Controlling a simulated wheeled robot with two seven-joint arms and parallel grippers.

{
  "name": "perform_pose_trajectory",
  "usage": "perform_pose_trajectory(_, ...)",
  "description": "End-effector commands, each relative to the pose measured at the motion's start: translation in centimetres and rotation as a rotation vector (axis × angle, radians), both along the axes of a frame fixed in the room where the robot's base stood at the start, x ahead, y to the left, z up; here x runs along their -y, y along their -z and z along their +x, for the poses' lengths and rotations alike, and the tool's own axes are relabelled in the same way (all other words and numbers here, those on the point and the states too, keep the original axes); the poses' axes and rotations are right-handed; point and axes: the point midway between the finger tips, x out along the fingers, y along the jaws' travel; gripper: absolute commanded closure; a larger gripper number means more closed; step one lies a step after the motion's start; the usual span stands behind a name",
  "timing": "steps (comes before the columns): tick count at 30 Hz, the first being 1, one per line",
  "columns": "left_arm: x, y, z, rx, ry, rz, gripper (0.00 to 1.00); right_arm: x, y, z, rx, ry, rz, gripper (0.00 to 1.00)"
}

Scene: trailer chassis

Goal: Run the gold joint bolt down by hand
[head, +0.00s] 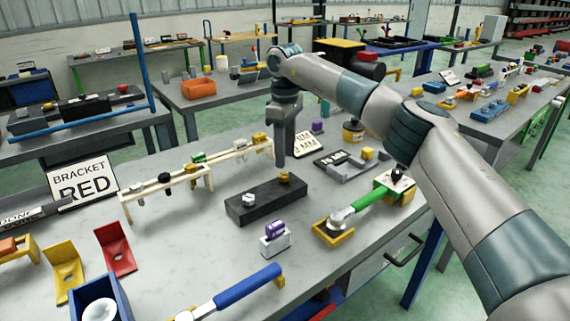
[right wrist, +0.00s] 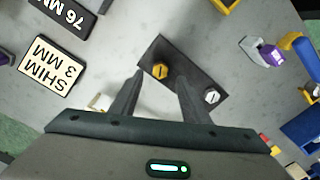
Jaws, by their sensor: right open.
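The gold joint bolt (head: 284,178) stands with its hex head up at the far right end of a dark block (head: 262,205) on the table. A silver bolt (head: 248,199) stands in the same block nearer its left end. My right gripper (head: 281,163) points down just above the gold bolt. In the right wrist view the open fingers (right wrist: 160,77) show the gold bolt (right wrist: 160,71) between their tips, with nothing gripped. The silver bolt (right wrist: 211,96) shows to the right of them. How deep the gold bolt sits cannot be told. My left gripper is not in view.
A cream rail stand (head: 197,178) with several small parts is behind the block. A purple part in a white holder (head: 275,240) is in front. A green-handled wrench (head: 360,206) lies right, a blue-handled one (head: 240,288) in front. A shim sign (head: 307,146) stands behind.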

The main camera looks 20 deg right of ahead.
Motion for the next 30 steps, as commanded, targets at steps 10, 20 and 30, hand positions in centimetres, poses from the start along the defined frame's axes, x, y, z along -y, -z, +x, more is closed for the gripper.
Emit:
perform_pose_trajectory(10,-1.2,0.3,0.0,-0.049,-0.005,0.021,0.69,-0.1,-7.2,0.1,0.005,0.001,0.001,0.58)
perform_pose_trajectory(20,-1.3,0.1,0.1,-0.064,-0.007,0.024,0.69,-0.1,-12.0,0.1,0.004,0.001,0.002,0.58)
perform_pose_trajectory(30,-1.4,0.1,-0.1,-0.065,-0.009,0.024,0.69,-0.1,-12.8,0.0,0.003,0.000,0.002,0.58)
